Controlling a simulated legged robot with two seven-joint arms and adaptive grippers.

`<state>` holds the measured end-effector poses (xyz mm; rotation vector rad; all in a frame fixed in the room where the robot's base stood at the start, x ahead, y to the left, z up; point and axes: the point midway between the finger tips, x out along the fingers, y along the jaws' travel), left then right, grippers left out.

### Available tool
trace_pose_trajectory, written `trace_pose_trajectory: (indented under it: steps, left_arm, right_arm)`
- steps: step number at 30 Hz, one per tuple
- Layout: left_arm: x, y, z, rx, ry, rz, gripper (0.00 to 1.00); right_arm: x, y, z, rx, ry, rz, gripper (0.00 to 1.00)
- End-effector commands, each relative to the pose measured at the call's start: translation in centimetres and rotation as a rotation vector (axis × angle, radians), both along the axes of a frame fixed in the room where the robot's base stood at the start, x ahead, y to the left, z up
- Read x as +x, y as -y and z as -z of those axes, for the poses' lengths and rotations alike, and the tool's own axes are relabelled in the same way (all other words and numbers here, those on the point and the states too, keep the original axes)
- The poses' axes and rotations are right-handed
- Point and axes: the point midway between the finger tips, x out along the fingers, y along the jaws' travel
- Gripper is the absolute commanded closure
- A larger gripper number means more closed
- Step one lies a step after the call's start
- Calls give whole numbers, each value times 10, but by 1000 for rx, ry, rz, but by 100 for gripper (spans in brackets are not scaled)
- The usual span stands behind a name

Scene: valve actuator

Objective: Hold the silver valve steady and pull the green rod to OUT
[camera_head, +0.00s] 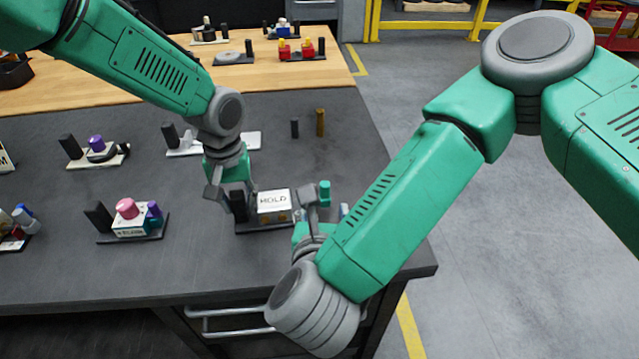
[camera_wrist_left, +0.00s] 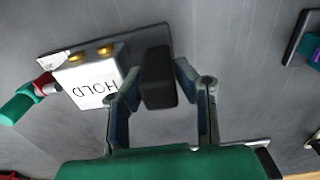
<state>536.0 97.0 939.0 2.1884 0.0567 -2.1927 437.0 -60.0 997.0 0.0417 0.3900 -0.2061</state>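The white valve block marked HOLD (camera_head: 273,201) sits on a dark base near the front right of the bench. It also shows in the left wrist view (camera_wrist_left: 88,84), with two brass fittings. A black upright handle (camera_wrist_left: 158,80) stands beside it on the same base. My left gripper (camera_wrist_left: 158,72) is open, its fingers on either side of this handle with narrow gaps. A green rod end (camera_head: 325,190) rises at the block's right, and it shows with a red collar in the wrist view (camera_wrist_left: 18,104).
Another device with a pink knob (camera_head: 126,208) stands to the left. Behind it are a purple-knobbed device (camera_head: 97,144) and a pale plate (camera_head: 240,141). Two small pegs (camera_head: 320,122) stand farther back. The bench's right edge lies near my right arm.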

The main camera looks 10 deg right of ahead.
Motion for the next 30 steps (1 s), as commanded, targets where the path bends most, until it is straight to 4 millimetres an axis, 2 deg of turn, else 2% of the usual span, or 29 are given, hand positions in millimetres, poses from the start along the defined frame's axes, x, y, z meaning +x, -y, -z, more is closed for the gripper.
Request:
trace_pose_trajectory:
  steps: [1, 2, 14, 20, 30]
  left_arm:
    - [-1, -1, 3, 2, -4, 0, 58]
    - [-1, -1, 3, 2, -4, 0, 51]
    - [-1, 0, -3, -2, 0, -1, 51]
    - [-1, 0, -32, 0, 5, 0, 51]
    - [-2, 1, -101, 4, 7, -1, 51]
  right_arm:
    - [0, 0, 0, 0, 0, 0, 61]
    - [0, 0, 0, 0, 0, 0, 61]
    - [-1, 0, 0, 0, 1, -1, 61]
    - [-1, 0, 0, 0, 1, -1, 61]
    - [-1, 0, -1, 0, 1, 0, 61]
